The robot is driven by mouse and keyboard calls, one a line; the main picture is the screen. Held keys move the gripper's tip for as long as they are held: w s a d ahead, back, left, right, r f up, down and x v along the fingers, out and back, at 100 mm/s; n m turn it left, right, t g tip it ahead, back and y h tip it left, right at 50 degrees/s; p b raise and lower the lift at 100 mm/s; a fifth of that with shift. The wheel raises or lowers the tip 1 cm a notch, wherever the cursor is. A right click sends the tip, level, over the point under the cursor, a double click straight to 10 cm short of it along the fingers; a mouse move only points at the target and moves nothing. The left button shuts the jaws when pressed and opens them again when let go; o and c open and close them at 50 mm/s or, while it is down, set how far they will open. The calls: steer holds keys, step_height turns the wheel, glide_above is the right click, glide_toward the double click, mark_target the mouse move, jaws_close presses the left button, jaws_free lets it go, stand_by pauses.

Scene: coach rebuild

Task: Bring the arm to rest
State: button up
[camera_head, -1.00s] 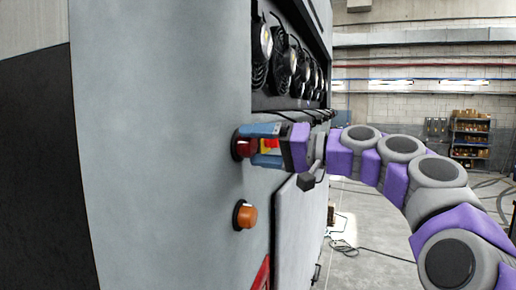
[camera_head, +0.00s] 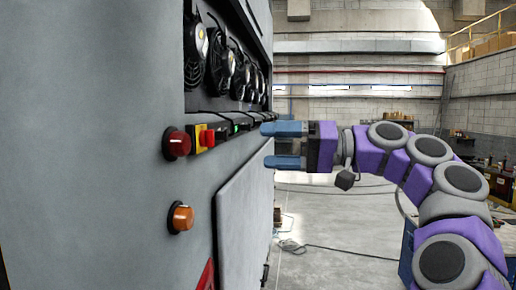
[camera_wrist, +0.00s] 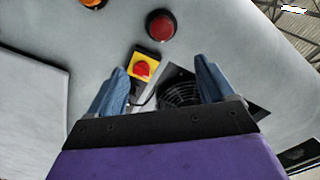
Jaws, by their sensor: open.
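My gripper (camera_head: 286,146) is open and empty, its two blue fingers apart. It is held in the air to the right of the grey cabinet (camera_head: 90,140), clear of its face in the head view. My arm bends from the gripper to the lower right. In the wrist view the open gripper (camera_wrist: 163,88) points at the cabinet face. A red knob on a yellow plate (camera_wrist: 143,67) shows between the fingertips, with a fan grille (camera_wrist: 180,95) behind the fingers.
The cabinet has a round red button (camera_head: 177,144), the red-and-yellow switch (camera_head: 205,137), an orange button (camera_head: 181,217) and a row of fans (camera_head: 220,62). A cable (camera_head: 340,249) lies on the floor. Shelves stand at the far right. Open floor lies beyond the arm.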

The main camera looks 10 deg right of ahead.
steer(key=shift+d, duration=0.15)
steer(key=shift+s+f, duration=0.1)
steer(key=s+a+f+m+g+h+b, duration=0.1)
steer(key=s+a+f+g+h+b, duration=0.25)
steer(key=f, duration=0.95)
steer(key=s+a+f+h+b, duration=0.2)
steer(key=s+a+f+b, duration=0.4)
steer(key=f, duration=0.6)
steer(key=s+a+f+m+g+h+b, duration=0.15)
steer(key=s+a+f+h+b, duration=0.3)
steer(key=f, duration=0.85)
steer(key=s+d+f+g+h+b, duration=0.1)
steer(key=s+d+f+h+b, duration=0.1)
steer(key=s+f, duration=0.4)
steer(key=s+d+f+g+h+b, duration=0.1)
steer(key=s+d+f+b, duration=0.4)
steer(key=f, duration=1.2)
steer(key=s+d+f+m+g+h+b, duration=0.1)
steer(key=s+d+f+h+b, duration=0.3)
steer(key=s+f, duration=0.5)
step_height(320, 180, down, 3)
steer(key=shift+d+f, duration=0.1)
steer(key=shift+d, duration=0.95)
steer(key=shift+w, duration=0.1)
